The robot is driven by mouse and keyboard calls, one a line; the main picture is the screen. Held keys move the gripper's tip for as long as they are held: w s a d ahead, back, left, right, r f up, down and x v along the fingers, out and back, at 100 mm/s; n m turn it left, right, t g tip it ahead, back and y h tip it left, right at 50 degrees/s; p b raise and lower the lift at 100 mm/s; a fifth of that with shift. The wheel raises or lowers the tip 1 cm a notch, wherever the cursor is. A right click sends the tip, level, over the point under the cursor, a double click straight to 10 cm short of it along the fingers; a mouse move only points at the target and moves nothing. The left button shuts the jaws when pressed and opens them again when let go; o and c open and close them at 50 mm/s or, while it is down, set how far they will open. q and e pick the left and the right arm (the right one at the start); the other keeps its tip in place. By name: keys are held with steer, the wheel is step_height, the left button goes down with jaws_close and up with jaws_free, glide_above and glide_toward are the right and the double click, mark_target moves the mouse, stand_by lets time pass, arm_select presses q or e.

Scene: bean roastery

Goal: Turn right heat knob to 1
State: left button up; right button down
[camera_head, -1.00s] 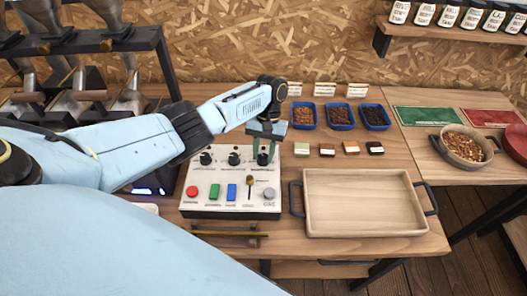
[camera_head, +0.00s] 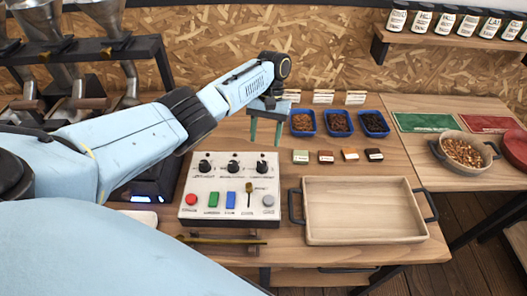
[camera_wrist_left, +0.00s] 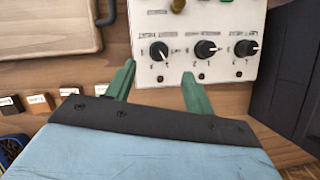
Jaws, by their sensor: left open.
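The control panel (camera_head: 222,202) is a white box with a row of three black knobs along its far side. The right heat knob (camera_head: 262,167) is the rightmost in the head view. My left gripper (camera_head: 265,142) is open and empty, just beyond and above this knob. In the wrist view its green fingers (camera_wrist_left: 159,70) are spread to either side of the knob's line, apart from it. My right gripper is out of view.
The middle knob (camera_head: 233,167) and left knob (camera_head: 204,166) stand close by. Coloured buttons and a small lever (camera_head: 249,190) are nearer the front. A wooden tray (camera_head: 365,210) lies to the right. Blue bean trays (camera_head: 303,132) and small coloured blocks (camera_head: 301,157) are behind it.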

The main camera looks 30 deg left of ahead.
arm_select(q)
steer(key=v, duration=0.5)
steer(key=shift+w+r, duration=0.1)
steer(key=shift+r, duration=0.05)
